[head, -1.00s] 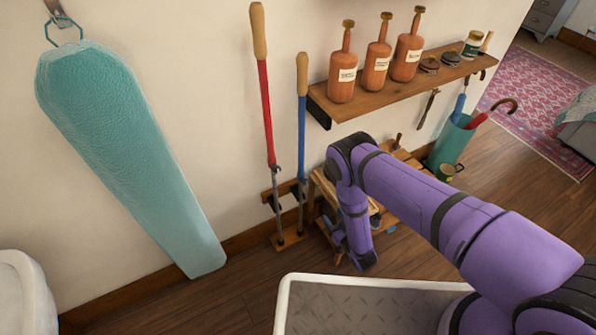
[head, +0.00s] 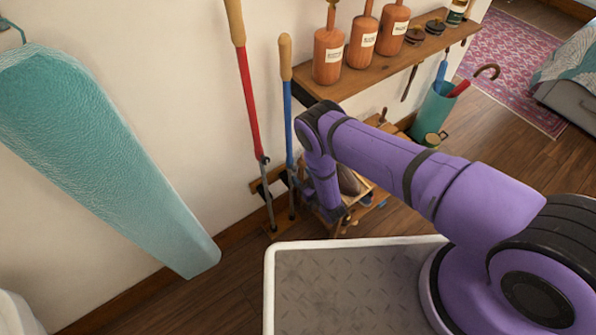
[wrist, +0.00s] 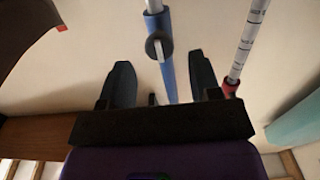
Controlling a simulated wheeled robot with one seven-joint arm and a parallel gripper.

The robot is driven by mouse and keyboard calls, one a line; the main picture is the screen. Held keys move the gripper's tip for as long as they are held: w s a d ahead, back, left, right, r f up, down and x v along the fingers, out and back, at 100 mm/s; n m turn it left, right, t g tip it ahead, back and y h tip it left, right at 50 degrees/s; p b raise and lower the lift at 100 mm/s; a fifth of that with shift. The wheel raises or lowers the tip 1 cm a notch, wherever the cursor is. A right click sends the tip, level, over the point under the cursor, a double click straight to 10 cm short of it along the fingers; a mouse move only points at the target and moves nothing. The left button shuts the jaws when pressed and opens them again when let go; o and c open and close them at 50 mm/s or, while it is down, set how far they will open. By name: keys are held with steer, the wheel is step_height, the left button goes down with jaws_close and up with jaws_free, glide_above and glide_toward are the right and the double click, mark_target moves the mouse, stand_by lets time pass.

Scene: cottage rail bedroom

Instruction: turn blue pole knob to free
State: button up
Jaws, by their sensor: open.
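The blue pole (head: 288,125) with a wooden handle stands upright in a wall rack in the head view. In the wrist view the blue pole (wrist: 168,75) runs up the picture, with a grey upper section. Its dark knob (wrist: 158,42) sits where the blue and grey parts meet. My gripper (wrist: 163,78) is open, with its two dark fingers on either side of the pole in that picture and the knob just above the fingertips. I cannot tell how far the fingers are from the knob. In the head view my gripper is mostly hidden by my arm.
A red pole (head: 247,100) stands left of the blue one; in the wrist view its marked grey shaft and red collar (wrist: 231,89) are close to the right finger. A teal ironing board (head: 100,150) hangs at left. A shelf (head: 385,70) with bottles is above my arm.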

mark_target(294, 167)
steer(key=shift+x, duration=1.4)
steer(key=c, duration=0.9)
